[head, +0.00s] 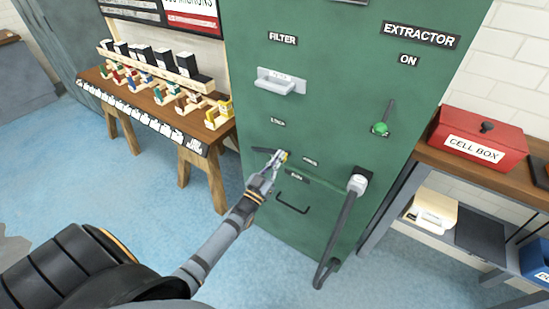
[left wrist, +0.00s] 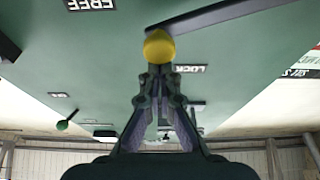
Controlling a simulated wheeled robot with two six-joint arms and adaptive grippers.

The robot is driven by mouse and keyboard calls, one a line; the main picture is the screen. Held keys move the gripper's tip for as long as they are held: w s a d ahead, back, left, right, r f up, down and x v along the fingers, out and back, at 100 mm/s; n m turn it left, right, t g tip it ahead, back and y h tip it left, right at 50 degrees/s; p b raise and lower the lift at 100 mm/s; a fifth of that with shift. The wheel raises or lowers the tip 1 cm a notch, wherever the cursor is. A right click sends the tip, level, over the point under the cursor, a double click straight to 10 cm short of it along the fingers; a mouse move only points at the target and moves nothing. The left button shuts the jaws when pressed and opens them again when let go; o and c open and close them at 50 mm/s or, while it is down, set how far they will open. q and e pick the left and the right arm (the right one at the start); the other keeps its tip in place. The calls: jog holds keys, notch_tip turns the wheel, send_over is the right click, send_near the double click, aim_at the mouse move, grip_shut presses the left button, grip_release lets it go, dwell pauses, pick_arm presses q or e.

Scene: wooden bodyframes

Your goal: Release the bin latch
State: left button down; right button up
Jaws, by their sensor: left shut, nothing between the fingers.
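The green extractor cabinet (head: 330,60) fills the middle of the head view. On its front is the latch, a dark lever (left wrist: 225,14) with a round yellow knob (left wrist: 159,46). In the head view the knob (head: 284,156) shows at my fingertips, and the dark bar extends left from it. A LOCK label (left wrist: 189,69) and a FREE label (left wrist: 90,4) appear upside down in the left wrist view. My left gripper (head: 272,165) is shut with nothing held; its tips (left wrist: 159,72) are at the knob, and contact is unclear. A dark bin handle (head: 292,204) is below.
A grey hose (head: 340,230) with a white plug hangs right of the latch. A green-knobbed lever (head: 381,128) and filter handle (head: 281,81) are higher up. A wooden bench (head: 218,135) stands left; a red cell box (head: 478,134) sits right. Blue floor is open in front.

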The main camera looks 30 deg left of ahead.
pick_arm(q)
jog(key=shift+d+f+m+g+h+b, duration=0.1)
jog(key=shift+d+f+m+h+b, duration=0.25)
jog(key=shift+m, duration=0.6)
jog(key=shift+f+m+g+h+b, duration=0.15)
jog(key=shift+f+m+h, duration=0.3)
jog(key=shift+m, duration=0.55)
jog(key=shift+d+f+m+g+h+b, duration=0.15)
jog(key=shift+f+m+h+b, duration=0.3)
jog(key=shift+m, duration=0.5)
pick_arm(e)
jog(key=shift+f, duration=0.95)
pick_arm(q)
jog(key=shift+d, duration=0.1)
pick_arm(e)
jog(key=shift+d, duration=0.15)
